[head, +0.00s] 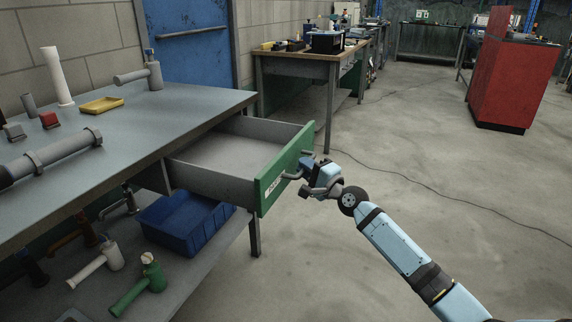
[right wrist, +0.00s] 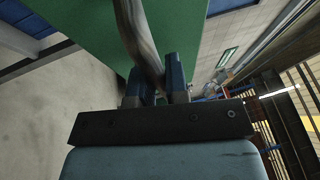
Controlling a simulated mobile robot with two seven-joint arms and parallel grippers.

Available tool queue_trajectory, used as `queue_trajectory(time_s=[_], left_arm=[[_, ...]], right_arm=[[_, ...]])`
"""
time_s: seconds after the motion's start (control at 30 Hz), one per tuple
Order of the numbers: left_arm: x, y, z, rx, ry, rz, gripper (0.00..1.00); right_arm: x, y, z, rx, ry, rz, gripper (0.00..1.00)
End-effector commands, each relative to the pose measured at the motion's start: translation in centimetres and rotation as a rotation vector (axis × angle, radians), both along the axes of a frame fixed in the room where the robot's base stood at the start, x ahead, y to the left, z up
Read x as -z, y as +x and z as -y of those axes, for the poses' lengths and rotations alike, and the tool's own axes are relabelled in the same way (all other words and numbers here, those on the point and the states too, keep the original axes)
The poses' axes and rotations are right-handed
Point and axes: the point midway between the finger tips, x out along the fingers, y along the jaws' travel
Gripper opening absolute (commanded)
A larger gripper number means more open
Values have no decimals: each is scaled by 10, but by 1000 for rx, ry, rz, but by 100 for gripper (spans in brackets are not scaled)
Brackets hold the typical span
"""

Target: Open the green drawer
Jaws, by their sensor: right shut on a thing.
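The green drawer (head: 284,178) is pulled well out from under the grey workbench, and its inside looks empty. Its green front panel carries a small label and a grey bar handle (head: 294,173). My right gripper (head: 304,170) is at the drawer front, shut on the handle. In the right wrist view, the grey handle (right wrist: 140,45) runs between the two blue fingers (right wrist: 160,82), with the green front (right wrist: 185,28) behind it. My left gripper is not in view.
The workbench top (head: 150,125) holds a grey pipe, a white tube, a yellow tray (head: 102,105) and small fittings. A blue bin (head: 185,222) and tools lie on the shelf below. The floor to the right is clear, apart from a cable.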

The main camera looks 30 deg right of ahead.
Motion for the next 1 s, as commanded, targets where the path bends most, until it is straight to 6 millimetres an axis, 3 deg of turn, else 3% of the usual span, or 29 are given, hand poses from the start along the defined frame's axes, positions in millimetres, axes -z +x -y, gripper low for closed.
queue_trajectory(time_s=[0.2, 0.63, 0.67, 0.73, 1.0], left_arm=[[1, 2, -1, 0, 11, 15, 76], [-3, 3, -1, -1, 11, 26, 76], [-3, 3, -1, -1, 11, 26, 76], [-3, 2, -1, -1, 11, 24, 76], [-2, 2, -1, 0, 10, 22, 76]], right_arm=[[1, -16, 13, -1, -2, -2, 0], [0, -19, 15, 1, 1, 0, 0], [1, -19, 15, 1, 1, 0, 22], [0, -19, 15, 1, 1, 0, 38], [0, -19, 15, 1, 0, 0, 39]])
